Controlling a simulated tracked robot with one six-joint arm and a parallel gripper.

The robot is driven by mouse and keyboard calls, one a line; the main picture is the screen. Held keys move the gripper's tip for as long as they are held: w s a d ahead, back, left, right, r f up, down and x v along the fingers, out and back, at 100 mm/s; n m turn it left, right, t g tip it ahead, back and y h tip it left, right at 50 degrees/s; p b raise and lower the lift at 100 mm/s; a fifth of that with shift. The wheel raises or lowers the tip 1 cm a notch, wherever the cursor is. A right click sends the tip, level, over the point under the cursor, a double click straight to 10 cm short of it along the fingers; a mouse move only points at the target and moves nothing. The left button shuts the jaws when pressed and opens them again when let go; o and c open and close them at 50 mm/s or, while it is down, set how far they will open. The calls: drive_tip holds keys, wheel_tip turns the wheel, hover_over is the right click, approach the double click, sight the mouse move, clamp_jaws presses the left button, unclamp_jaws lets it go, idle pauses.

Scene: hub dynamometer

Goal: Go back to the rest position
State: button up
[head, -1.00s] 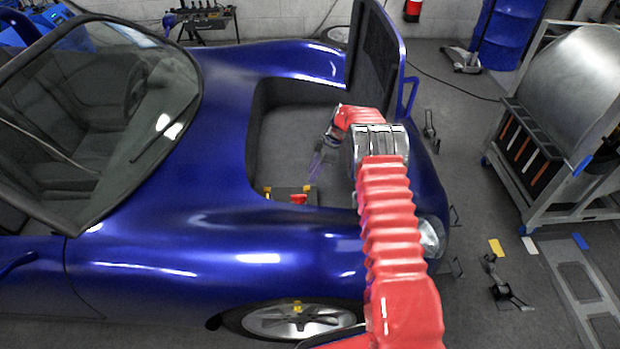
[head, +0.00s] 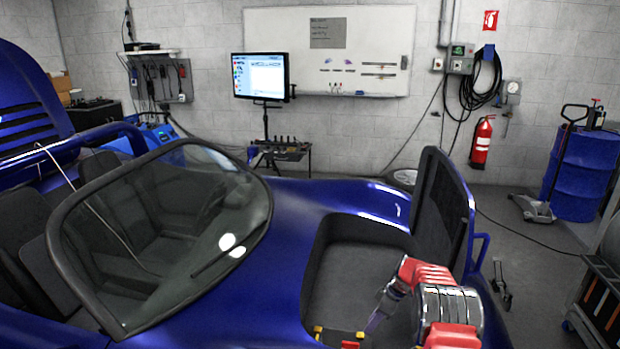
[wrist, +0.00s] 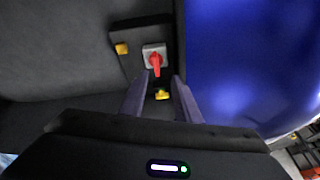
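My gripper (head: 372,326) hangs over the open front compartment (head: 345,270) of the blue car. In the wrist view its two dark fingers (wrist: 162,82) are spread apart with nothing held between them. Past the fingertips is a red switch handle (wrist: 155,62) on a light grey plate, set on a dark box. It also shows at the bottom edge of the head view (head: 350,345). My fingers look apart from the handle, though the exact gap is hard to tell. My red-sleeved arm enters at the lower right.
The raised compartment lid (head: 440,215) stands close behind and right of my arm. The windscreen (head: 170,235) is to the left. Yellow pieces (wrist: 122,48) flank the switch.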

drive_tip(key=s+m+g, duration=0.1)
drive_tip(key=s+m, duration=0.4)
drive_tip(key=s, duration=0.3)
drive_tip(key=s+a+r+m+t+h, duration=0.1)
drive_tip(key=s+a+r+m+t, duration=0.1)
drive_tip(key=s+r, duration=1)
drive_tip(key=s+a+r+m+t+h, duration=0.1)
drive_tip(key=s+a+r+m+t, duration=0.1)
drive_tip(key=s+r, duration=1.1)
drive_tip(key=s+a+r+m+t+h, duration=0.2)
drive_tip(key=s+r+m, duration=0.1)
drive_tip(key=s+r, duration=1)
drive_tip(key=shift+r+m, duration=0.3)
drive_tip(key=shift+o, duration=0.2)
